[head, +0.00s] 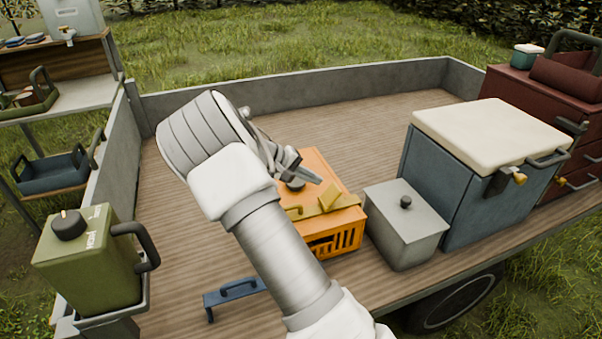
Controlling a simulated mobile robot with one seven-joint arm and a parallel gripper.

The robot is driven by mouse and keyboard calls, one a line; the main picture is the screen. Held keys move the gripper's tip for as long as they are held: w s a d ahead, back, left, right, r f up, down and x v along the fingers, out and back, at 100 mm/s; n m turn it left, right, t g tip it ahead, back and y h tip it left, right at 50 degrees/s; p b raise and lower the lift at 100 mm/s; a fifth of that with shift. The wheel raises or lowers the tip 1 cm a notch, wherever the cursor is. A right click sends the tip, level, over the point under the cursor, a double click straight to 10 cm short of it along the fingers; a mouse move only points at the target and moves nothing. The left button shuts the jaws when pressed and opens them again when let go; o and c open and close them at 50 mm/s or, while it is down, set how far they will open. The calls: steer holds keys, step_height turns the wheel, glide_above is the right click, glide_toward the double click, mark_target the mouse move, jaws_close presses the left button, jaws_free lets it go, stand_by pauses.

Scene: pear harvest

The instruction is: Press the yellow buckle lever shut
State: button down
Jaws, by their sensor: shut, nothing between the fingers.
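An orange crate (347,238) with a slotted front and a closed top stands on the wooden truck bed, partly hidden behind my arm. A yellow strap or bar (312,211) runs across its top. The yellow buckle lever (330,196) sits on this strap and sticks up at a tilt. My gripper (318,181) is shut and empty, just above and behind the lever in the picture. I cannot tell whether its tips touch the lever.
A grey lidded box (405,228) stands close right of the crate, with a blue cooler (470,180) beyond it. A blue handled piece (235,291) lies front left. A green canister (88,255) stands at far left. The bed behind the crate is clear.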

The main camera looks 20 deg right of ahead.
mark_target(335, 187)
steer(key=x, duration=0.6)
steer(key=shift+d+y, duration=0.2)
steer(key=shift+y, duration=0.2)
steer(key=shift+d+y+p, duration=0.6)
steer(key=shift+y+p, duration=0.2)
steer(key=shift+y, duration=0.1)
steer(key=shift+d+f+y+p, duration=0.15)
steer(key=shift+d+y+p, duration=0.4)
steer(key=shift+y, duration=0.25)
steer(key=y, duration=0.1)
steer(key=d+f+y+p, duration=0.1)
steer(key=shift+y, duration=0.3)
steer(key=shift+d+f+y, duration=0.35)
steer(key=shift+f+y, duration=0.2)
steer(key=shift+y, duration=0.35)
steer(key=shift+a, duration=0.2)
steer(key=shift+a+r, duration=0.15)
steer(key=shift+a, duration=0.55)
